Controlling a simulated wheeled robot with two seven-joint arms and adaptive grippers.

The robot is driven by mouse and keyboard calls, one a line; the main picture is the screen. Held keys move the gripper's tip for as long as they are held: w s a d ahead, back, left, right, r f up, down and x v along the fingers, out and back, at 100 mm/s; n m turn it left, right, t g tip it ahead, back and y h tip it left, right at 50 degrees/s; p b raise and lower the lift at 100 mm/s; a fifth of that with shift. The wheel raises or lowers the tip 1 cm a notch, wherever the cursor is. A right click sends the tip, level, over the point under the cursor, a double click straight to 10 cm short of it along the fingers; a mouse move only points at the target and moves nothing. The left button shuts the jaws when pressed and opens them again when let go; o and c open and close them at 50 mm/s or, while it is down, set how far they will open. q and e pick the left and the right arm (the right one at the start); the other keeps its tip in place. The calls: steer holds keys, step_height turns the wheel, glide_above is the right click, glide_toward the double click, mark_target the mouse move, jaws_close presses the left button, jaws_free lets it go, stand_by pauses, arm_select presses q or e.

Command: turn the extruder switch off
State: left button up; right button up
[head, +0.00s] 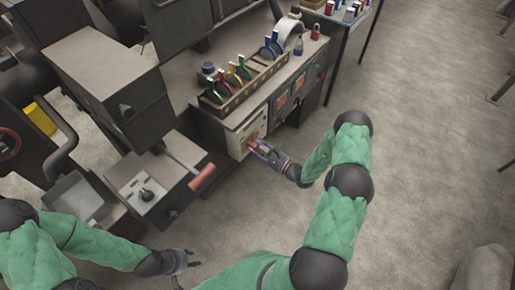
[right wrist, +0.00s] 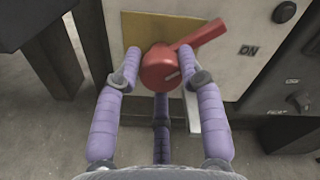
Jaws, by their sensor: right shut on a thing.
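The extruder switch is a red rotary handle (right wrist: 168,66) on a yellow plate (right wrist: 143,28) set in a pale panel. In the head view my right gripper (head: 258,148) is at the pale panel (head: 240,145), partly covering the switch. My left gripper (head: 186,263) is open and empty at the bottom, away from the switch.
A bench (head: 235,109) above the panel carries a crate (head: 245,88) with several coloured-handled tools. A machine with a red-gripped lever (head: 201,178) stands to the left of my right gripper. The floor (head: 420,130) to the right is clear.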

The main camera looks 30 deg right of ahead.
steer(key=n, duration=0.4)
steer(key=shift+r+n, duration=0.2)
steer(key=shift+n, duration=0.2)
steer(key=n, duration=0.5)
steer(key=shift+a+f, duration=0.15)
steer(key=shift+a, duration=0.05)
steer(key=shift+n, duration=0.3)
steer(key=shift+a+f, duration=0.1)
steer(key=shift+s, duration=0.1)
steer(key=o, duration=1.1)
steer(key=shift+a, duration=0.15)
steer(key=shift+d, duration=0.2)
